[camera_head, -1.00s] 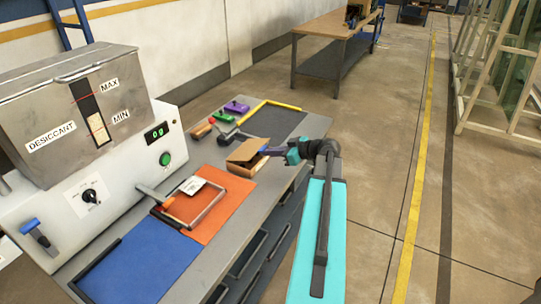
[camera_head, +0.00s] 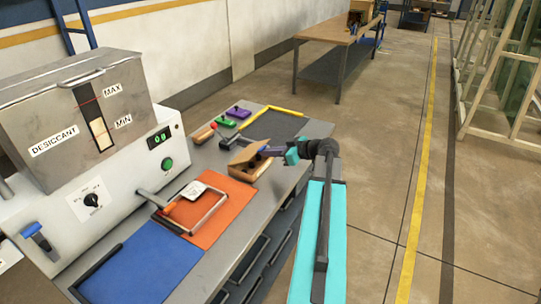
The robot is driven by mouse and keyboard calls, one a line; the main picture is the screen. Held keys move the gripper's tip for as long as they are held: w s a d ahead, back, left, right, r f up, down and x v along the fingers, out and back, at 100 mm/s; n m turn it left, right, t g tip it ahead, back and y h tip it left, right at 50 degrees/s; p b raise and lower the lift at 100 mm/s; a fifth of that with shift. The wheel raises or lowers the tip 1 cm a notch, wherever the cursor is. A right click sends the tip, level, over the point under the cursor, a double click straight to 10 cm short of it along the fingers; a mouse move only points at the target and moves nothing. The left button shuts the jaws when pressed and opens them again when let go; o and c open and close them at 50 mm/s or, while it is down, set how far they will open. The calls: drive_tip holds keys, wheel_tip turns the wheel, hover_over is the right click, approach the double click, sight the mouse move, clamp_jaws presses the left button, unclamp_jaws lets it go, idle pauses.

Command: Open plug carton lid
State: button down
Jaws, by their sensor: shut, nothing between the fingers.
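The carton (camera_head: 249,167) is a small brown cardboard box on the grey bench, near its right edge beyond the orange mat. Its lid (camera_head: 248,153) stands tilted up, with a dark gap between it and the box front. My gripper (camera_head: 264,151) is shut and reaches from the right to the lid's right edge. I cannot tell whether the fingertips touch the lid or are just beside it. The inside of the carton is hidden.
The orange mat (camera_head: 226,211) holds a metal frame and a white card. A blue mat (camera_head: 150,270) lies nearer. The desiccant machine (camera_head: 105,165) stands left. Small tools, with purple (camera_head: 238,112) and green (camera_head: 224,122) items, lie behind the carton.

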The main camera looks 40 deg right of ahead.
sight(263, 148)
drive_tip(key=shift+w+a+r, duration=0.15)
drive_tip(key=shift+w+r, duration=0.35)
drive_tip(key=shift+r, duration=0.3)
drive_tip(key=shift+w+a+r, duration=0.15)
drive_tip(key=shift+w+r, duration=0.3)
drive_tip(key=shift+r, duration=0.3)
drive_tip(key=shift+w, duration=0.15)
drive_tip(key=shift+w+a+r, duration=0.2)
drive_tip(key=shift+w+r, duration=0.3)
drive_tip(key=shift+w, duration=0.2)
drive_tip(key=shift+w+a+r, duration=0.25)
drive_tip(key=shift+w+r, duration=0.25)
drive_tip(key=shift+w, duration=0.25)
drive_tip(key=shift+w+a+r, duration=0.2)
drive_tip(key=shift+w+r, duration=0.3)
drive_tip(key=shift+w, duration=0.2)
